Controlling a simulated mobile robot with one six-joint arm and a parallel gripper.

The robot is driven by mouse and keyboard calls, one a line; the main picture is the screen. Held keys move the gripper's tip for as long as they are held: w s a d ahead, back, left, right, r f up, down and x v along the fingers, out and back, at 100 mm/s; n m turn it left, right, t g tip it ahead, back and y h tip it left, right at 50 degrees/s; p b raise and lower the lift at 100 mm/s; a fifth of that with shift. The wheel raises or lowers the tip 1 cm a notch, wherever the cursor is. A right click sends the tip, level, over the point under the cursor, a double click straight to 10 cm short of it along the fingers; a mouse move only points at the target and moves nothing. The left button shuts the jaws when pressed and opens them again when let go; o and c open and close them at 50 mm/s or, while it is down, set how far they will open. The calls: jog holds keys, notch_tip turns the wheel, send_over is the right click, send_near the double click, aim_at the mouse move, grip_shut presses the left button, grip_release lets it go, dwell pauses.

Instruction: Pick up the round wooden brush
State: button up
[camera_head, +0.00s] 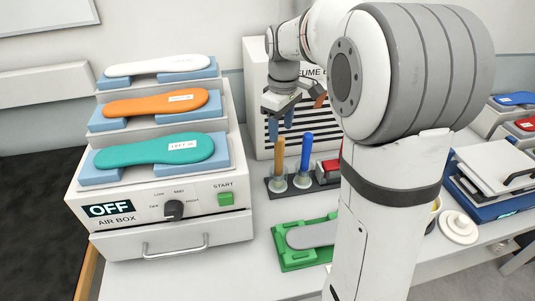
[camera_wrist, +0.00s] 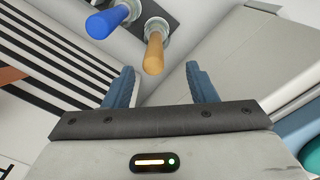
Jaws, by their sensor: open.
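The round wooden brush shows as a tan wooden handle (camera_head: 279,155) standing upright in a dark holder (camera_head: 270,193) on the bench. In the wrist view the wooden handle (camera_wrist: 154,55) lies beyond the fingertips, roughly in line with the gap between them. My gripper (camera_head: 281,122) is open and empty, with its blue fingers pointing down just above the wooden handle. In the wrist view the gripper's two fingers (camera_wrist: 162,86) are spread apart and touch nothing. The brush's lower end is hidden in its holder.
A blue handle (camera_head: 306,152) stands close to the right of the wooden one, with a red block (camera_head: 328,167) beyond. The air box (camera_head: 160,215) with insoles stands left. The vented fume box (camera_head: 256,85) is behind. A green fixture (camera_head: 290,261) with a grey insole is in front.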

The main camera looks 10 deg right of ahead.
aim_at(280, 138)
jog(key=shift+w+f, duration=0.3)
jog(key=shift+w, duration=0.05)
jog(key=shift+f, duration=0.3)
jog(key=f, duration=0.2)
jog(key=f+p, duration=0.1)
jog(key=f, duration=0.4)
jog(key=shift+w, duration=0.3)
jog(key=c, duration=1)
